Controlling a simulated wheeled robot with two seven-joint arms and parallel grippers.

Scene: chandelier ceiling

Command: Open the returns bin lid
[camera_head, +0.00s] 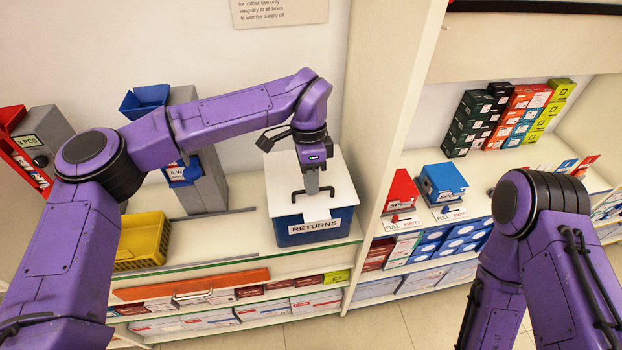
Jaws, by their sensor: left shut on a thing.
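The returns bin (290,239) is a blue box on the counter, with a white RETURNS label (315,226) on its front. Its white lid (338,190) lies over the top and looks closed. A dark bar handle (297,194) stands on the lid near its front edge. My left gripper (312,188) reaches down from above and is shut on the handle. The gripper hides part of the lid and the middle of the handle. My right arm stands at the lower right, and its gripper is out of view.
A yellow crate (142,241) and a grey dispenser with blue parts (207,185) stand left of the bin. A tall cream partition (385,120) rises just right of it. Beyond are red (400,190) and blue (441,182) dispensers and stacked small boxes (468,122).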

